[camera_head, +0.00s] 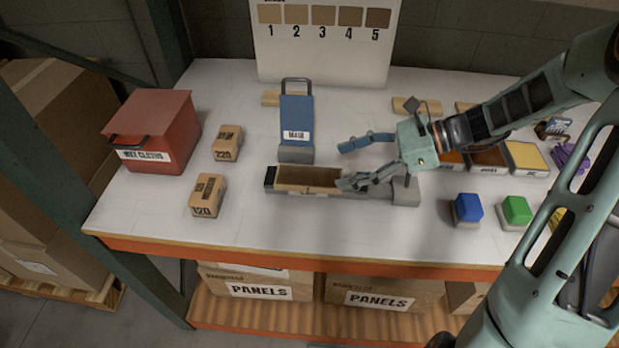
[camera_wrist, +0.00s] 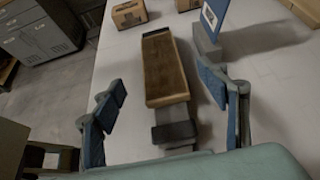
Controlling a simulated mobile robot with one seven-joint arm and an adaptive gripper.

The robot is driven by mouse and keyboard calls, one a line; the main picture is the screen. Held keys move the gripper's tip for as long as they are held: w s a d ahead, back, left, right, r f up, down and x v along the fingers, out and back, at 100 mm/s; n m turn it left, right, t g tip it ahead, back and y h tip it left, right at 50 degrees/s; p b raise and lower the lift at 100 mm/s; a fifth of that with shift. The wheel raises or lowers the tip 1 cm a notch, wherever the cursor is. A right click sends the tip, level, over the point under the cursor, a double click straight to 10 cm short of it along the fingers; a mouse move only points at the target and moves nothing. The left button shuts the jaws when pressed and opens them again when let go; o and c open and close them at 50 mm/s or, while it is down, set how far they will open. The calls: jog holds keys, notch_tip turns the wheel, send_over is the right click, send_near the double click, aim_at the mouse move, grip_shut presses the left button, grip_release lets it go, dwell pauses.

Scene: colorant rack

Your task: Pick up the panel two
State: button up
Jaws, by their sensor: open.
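A brown wooden panel (camera_head: 310,178) lies in a grey holder (camera_head: 380,192) at the middle of the table. In the wrist view the panel (camera_wrist: 165,68) lies lengthwise between my finger tips, with the dark end block of the holder (camera_wrist: 174,133) nearer my palm. No number shows on it, so I cannot tell whether it is panel two. My gripper (camera_head: 358,163) is open above the holder's right end, and its fingers (camera_wrist: 163,86) stand apart on both sides of the panel. The fingers look clear of it. Other wooden pieces lie partly hidden at the back.
A blue sanding tool (camera_head: 297,124) stands behind the holder. Boxes marked 220 (camera_head: 227,143) and 120 (camera_head: 207,195) and a red cloth bin (camera_head: 165,125) are left. A blue block (camera_head: 467,206) and green block (camera_head: 516,209) are right. A numbered sample board (camera_head: 325,50) stands behind.

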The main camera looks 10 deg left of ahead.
aim_at(310, 176)
jog(key=shift+a+f, duration=0.3)
jog(key=shift+f, duration=0.15)
jog(key=x, duration=0.7)
jog(key=shift+c, duration=0.4)
jog(key=shift+r, duration=0.1)
jog(key=c, duration=1.2)
